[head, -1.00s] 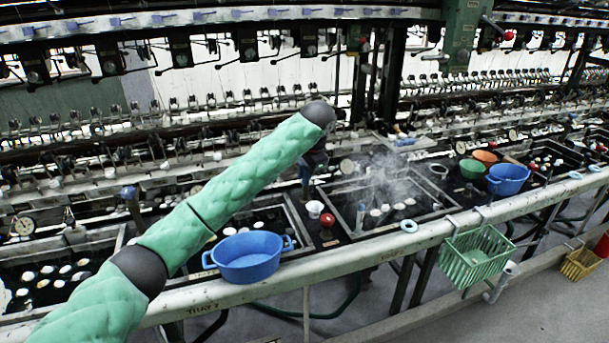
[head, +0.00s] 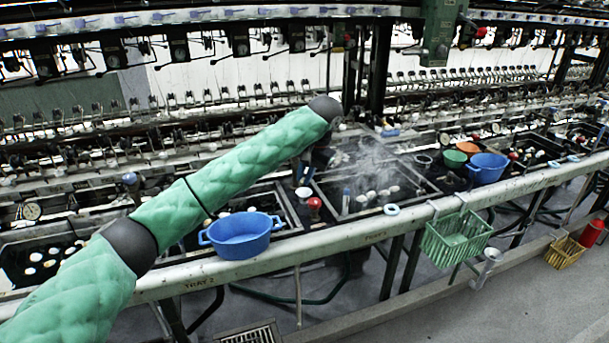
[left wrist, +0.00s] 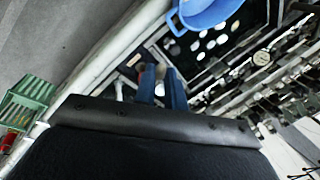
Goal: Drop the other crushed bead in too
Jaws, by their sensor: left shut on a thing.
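My left gripper (head: 306,173) hangs down from the wrist end of the green-sleeved arm, over the near edge of the steaming middle basin, right of the blue tub (head: 241,236). In the left wrist view its two blue fingers (left wrist: 163,84) are closed on a small brownish thing (left wrist: 160,72). That thing is mostly hidden and too small to name surely as the crushed bead. A small white cup (head: 304,193) and a red-topped knob (head: 314,204) stand just below the gripper in the head view. My right gripper is not in view.
A green basket (head: 456,238) hangs on the front rail (head: 350,238). Green, orange and blue (head: 488,168) containers stand at right. White cocoons float in dark basins. A yellow basket (head: 565,252) and red bucket (head: 592,233) are at far right.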

